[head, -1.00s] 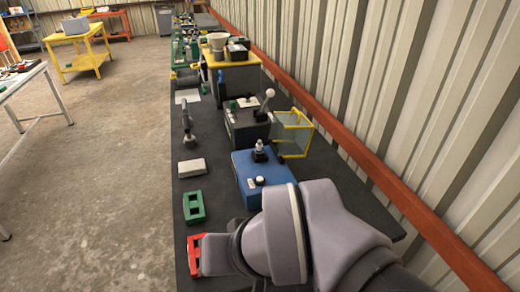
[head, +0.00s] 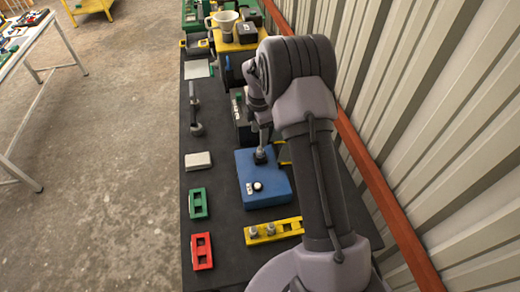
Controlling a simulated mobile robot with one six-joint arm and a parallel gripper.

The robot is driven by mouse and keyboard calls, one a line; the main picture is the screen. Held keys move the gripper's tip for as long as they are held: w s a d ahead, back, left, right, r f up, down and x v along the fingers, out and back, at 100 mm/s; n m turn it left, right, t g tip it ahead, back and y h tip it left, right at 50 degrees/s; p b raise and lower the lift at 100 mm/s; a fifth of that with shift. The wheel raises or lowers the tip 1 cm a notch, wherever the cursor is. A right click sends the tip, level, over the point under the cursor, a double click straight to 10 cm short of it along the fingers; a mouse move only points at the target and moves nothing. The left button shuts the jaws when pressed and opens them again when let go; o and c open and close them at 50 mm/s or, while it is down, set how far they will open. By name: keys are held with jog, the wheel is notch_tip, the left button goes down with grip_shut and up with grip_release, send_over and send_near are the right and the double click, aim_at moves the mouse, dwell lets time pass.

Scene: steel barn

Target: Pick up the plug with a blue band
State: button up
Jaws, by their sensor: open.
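A yellow block (head: 288,226) lies near the front of the dark bench, with two small grey plug-like pieces (head: 254,232) on it. I cannot make out a blue band on either. A blue box (head: 268,192) with a white-and-black knob (head: 257,186) sits just behind it. My gripper (head: 261,117) hangs at the end of my bent arm, over or beyond that far edge. It is small and partly covered by my wrist; it looks open, with nothing visibly held.
A red slotted block (head: 202,252), a green slotted block (head: 198,204) and a pale box (head: 198,160) line the bench's left edge. A cup (head: 224,27) and a dark box stand on a yellow-topped stand beyond. The ribbed wall and orange rail (head: 378,185) bound the right side.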

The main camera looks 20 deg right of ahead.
aim_at(260, 151)
jog(key=f, duration=0.9)
jog(key=shift+d+f, duration=0.2)
jog(key=shift+f, duration=0.2)
jog(key=shift+w+f, duration=0.15)
jog(key=shift+f, duration=0.25)
jog(key=shift+c, duration=0.8)
grip_shut()
